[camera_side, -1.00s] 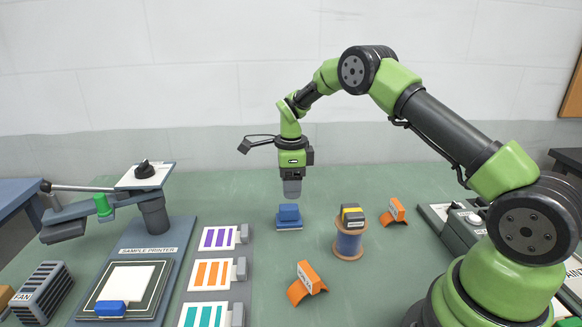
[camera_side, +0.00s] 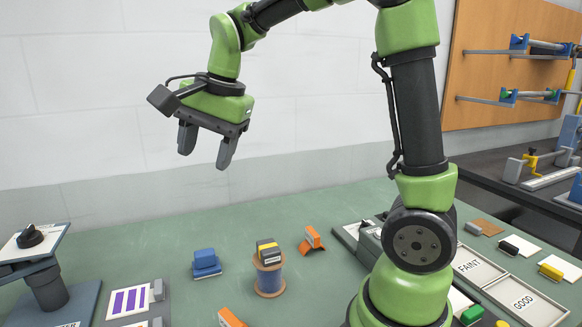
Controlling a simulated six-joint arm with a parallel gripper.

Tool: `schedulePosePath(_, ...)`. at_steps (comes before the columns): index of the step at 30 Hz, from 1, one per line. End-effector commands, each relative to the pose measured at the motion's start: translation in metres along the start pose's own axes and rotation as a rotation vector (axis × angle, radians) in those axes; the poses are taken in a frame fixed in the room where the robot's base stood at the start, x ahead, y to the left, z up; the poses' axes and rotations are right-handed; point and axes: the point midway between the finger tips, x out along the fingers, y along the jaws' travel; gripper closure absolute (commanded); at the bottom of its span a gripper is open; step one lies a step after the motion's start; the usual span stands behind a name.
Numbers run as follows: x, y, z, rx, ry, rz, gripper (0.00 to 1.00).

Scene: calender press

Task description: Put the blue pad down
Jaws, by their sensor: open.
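The blue pad (camera_side: 205,261) sits on the green table, left of the spool, with a pale edge at its base. My gripper (camera_side: 203,160) is open and empty, high above the table and well above the blue pad. Its two dark fingers are spread apart and point down.
A spool (camera_side: 269,277) with a yellow-and-black block (camera_side: 267,252) on top stands right of the pad. Orange tent-shaped pieces (camera_side: 312,239) stand nearby. The sample printer (camera_side: 45,275) and a purple-striped card (camera_side: 130,300) are at left. Trays marked FAINT (camera_side: 470,266) and GOOD (camera_side: 524,302) lie at right.

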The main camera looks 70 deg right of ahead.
Motion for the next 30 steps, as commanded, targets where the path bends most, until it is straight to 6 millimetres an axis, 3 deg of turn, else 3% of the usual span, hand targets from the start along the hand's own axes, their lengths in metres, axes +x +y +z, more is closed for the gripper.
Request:
schedulePosePath(1, -0.017, 0.013, 0.012, -0.106, 0.0, -0.044, 0.45)
schedulePosePath(6, -0.049, 0.063, 0.046, -0.486, 0.024, -0.171, 0.45)
schedulePosePath(12, -0.058, 0.115, 0.071, -0.837, 0.082, -0.285, 0.45)
schedulePosePath(15, -0.056, 0.129, 0.077, -0.936, 0.104, -0.315, 0.45)
schedulePosePath(30, -0.055, 0.137, 0.08, -0.998, 0.119, -0.33, 0.45)
